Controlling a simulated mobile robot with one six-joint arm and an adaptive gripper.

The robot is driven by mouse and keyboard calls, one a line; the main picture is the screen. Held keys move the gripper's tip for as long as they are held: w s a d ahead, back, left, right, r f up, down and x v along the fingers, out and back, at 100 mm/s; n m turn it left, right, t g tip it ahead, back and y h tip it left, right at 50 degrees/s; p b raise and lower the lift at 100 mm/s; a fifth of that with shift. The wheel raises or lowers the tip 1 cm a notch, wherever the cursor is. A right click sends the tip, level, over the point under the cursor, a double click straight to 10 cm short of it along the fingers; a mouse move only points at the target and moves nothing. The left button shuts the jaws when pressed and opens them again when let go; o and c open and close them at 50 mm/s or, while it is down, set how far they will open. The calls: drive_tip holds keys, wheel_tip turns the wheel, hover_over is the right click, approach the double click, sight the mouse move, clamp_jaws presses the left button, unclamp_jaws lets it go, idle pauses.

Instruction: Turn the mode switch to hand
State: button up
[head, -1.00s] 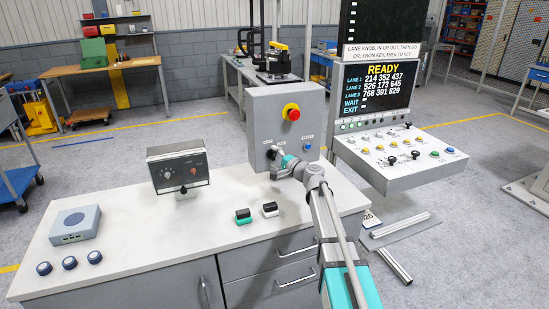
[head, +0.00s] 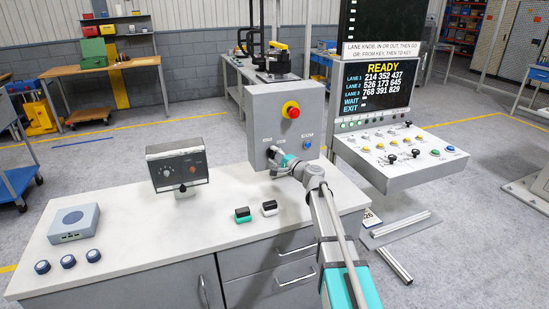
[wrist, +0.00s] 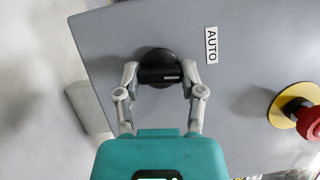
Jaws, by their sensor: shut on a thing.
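The mode switch (wrist: 160,74) is a black rotary knob on the front of a grey control box (head: 262,110). In the wrist view my gripper (wrist: 160,76) has one finger on each side of the knob's bar and is shut on it. The bar lies level across that view, with a pale mark near its right end. An AUTO label (wrist: 212,45) is to the right of the knob. The HAND label cannot be made out. In the head view my gripper (head: 274,158) is at the lower left of the box front and hides most of the switch.
A red emergency stop (head: 291,110) on a yellow ring and a blue button (head: 308,145) are on the same box face. A grey meter box (head: 178,166) and two small rocker-like pieces stand on the white worktop (head: 130,222). A console (head: 400,160) stands to the right.

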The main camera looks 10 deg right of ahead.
drive_tip(key=m+t+b, duration=0.1)
drive_tip(key=m, duration=0.2)
drive_tip(key=m+t+b, duration=0.1)
drive_tip(key=m+b, duration=0.1)
drive_tip(key=m, duration=0.1)
drive_tip(key=shift+w+a+f+t, duration=0.1)
drive_tip(key=shift+f+t, duration=0.1)
drive_tip(key=shift+t, duration=0.1)
drive_tip(key=m+t+b, duration=0.1)
drive_tip(key=m, duration=0.2)
drive_tip(key=m+t+h+b, duration=0.1)
drive_tip(key=m, duration=0.2)
drive_tip(key=shift+r, duration=0.1)
drive_tip(key=shift+w+m+h, duration=0.1)
drive_tip(key=shift+m+h, duration=0.2)
drive_tip(key=o, duration=1.1)
drive_tip(key=shift+o, duration=0.2)
drive_tip(key=shift+n, duration=0.6)
